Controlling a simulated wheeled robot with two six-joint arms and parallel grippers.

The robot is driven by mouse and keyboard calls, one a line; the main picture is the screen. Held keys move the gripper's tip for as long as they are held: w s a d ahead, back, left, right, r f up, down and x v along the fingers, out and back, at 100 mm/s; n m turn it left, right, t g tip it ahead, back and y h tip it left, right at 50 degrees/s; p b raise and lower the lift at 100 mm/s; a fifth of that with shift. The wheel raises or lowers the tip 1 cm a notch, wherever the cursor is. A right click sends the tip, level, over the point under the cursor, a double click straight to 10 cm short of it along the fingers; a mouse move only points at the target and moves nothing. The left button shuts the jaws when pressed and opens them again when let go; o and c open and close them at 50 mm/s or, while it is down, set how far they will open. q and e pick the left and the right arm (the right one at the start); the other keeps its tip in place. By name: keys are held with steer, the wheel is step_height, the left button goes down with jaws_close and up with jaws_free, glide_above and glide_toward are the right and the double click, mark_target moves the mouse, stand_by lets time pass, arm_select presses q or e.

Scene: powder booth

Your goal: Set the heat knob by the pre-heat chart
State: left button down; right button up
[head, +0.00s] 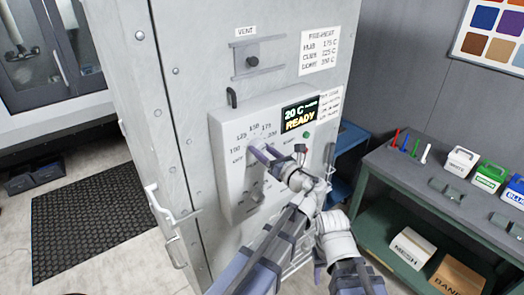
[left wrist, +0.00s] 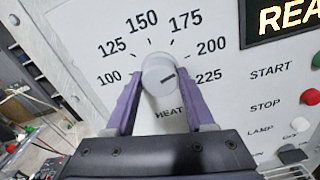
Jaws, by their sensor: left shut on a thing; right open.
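The heat knob (left wrist: 162,75) is a round pale knob on the white control panel (head: 222,130), with a printed dial from 100 to 225 around it. My left gripper (left wrist: 160,90) is shut on the knob, one purple finger on each side. In the head view my left gripper (head: 262,156) hides most of the knob. The pre-heat chart (head: 319,51) lists hub, a second line and dome with temperatures, in small print. My right gripper (head: 318,273) is low beside the panel, partly hidden.
The display (head: 300,114) reads 20 C and READY. Start and stop buttons and a lamp switch sit right of the dial. A green bench (head: 400,190) with white, green and blue boxes stands at right. A black floor mat (head: 90,215) lies at left.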

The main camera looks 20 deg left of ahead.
arm_select(q)
steer(key=shift+f+m, duration=0.1)
steer(key=shift+m, duration=0.6)
steer(key=shift+c, duration=1.3)
jaws_free()
steer(key=shift+s+d, duration=0.1)
steer(key=shift+s, duration=0.05)
